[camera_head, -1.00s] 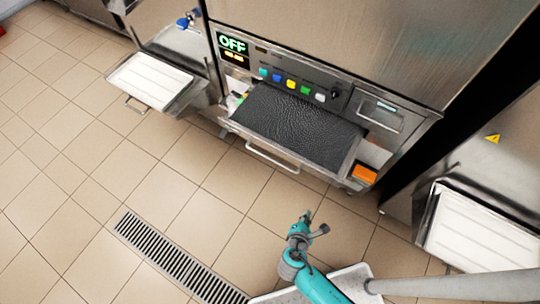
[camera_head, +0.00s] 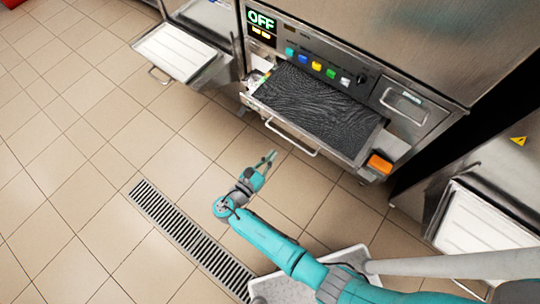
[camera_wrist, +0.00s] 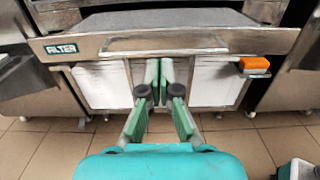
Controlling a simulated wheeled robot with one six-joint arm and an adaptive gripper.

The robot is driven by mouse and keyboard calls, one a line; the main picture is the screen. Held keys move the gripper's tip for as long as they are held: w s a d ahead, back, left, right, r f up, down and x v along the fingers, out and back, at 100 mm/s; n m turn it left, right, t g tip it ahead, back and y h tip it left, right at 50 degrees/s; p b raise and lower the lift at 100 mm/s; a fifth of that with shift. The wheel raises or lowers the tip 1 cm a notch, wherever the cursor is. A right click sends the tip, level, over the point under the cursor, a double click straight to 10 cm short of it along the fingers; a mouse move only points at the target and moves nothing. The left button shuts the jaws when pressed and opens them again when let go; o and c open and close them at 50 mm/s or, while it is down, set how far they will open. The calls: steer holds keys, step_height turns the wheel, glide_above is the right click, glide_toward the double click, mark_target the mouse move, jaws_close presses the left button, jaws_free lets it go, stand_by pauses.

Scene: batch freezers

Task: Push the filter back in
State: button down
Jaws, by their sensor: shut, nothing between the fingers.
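The filter drawer, with a dark textured top (camera_head: 312,100), sticks out of the front of the machine and has a metal handle bar (camera_head: 292,139) at its front. In the wrist view its metal front panel (camera_wrist: 200,42) carries a FILTER label (camera_wrist: 62,49) at the left. In the wrist view my gripper (camera_wrist: 159,72) points at the area just below the panel. It is shut and empty; contact with the drawer cannot be told.
An orange block (camera_head: 380,164) sits on the machine's right corner, beside the drawer. White trays stand out at the left (camera_head: 173,50) and right (camera_head: 480,226). The OFF display (camera_head: 262,21) is above the drawer. A floor grate (camera_head: 190,240) lies left of my arm; the tiled floor is clear.

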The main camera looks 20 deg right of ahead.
mark_target(319, 101)
steer(key=x, duration=1.1)
steer(key=x, duration=1.9)
steer(key=shift+w+d+f, duration=0.1)
steer(key=shift+w+d, duration=0.1)
steer(key=shift+d, duration=0.1)
